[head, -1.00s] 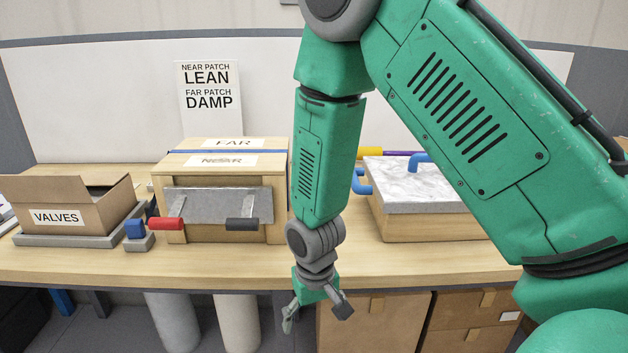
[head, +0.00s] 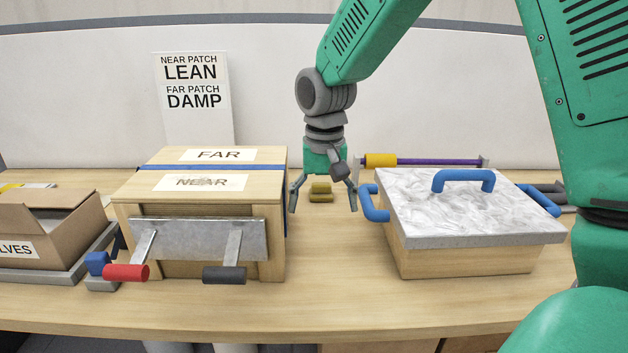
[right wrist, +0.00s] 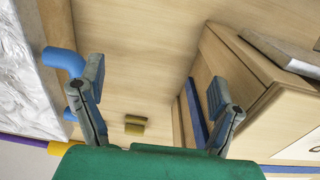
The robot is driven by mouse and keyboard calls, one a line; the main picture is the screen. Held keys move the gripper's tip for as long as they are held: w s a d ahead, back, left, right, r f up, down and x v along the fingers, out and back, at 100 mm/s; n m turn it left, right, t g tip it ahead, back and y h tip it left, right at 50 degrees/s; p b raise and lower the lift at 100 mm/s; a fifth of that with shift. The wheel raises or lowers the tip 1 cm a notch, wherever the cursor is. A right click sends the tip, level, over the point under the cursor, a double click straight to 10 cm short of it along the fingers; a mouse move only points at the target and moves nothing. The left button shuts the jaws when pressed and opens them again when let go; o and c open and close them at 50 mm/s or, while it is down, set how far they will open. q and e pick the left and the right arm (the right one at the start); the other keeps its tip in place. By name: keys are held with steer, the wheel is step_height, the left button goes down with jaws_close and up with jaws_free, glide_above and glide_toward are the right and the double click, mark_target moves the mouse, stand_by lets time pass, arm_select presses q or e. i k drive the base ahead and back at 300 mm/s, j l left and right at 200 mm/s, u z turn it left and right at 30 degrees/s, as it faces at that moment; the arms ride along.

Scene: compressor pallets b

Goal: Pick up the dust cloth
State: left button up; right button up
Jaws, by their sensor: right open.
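A small olive-yellow folded-looking thing (head: 321,191) lies on the bench between the wooden box and the grey-topped box. It may be the dust cloth, but it is too small to be sure; it also shows in the right wrist view (right wrist: 135,125). My right gripper (head: 323,204) points down with its fingers spread and empty. In the head view its fingertips stand on either side of the olive-yellow thing, nearer to me and apart from it. In the right wrist view the open fingers (right wrist: 157,76) frame bare bench. My left gripper is not in view.
A wooden box (head: 195,214) with red and black handles stands left. A grey-topped box (head: 465,208) with blue handles stands right. A yellow-and-purple rod (head: 420,162) lies behind. A cardboard box (head: 50,231) is at far left. The bench between the two large boxes is largely clear.

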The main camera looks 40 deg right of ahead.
mark_target(319, 191)
steer(key=i+l, duration=0.7)
steer(key=l, duration=0.2)
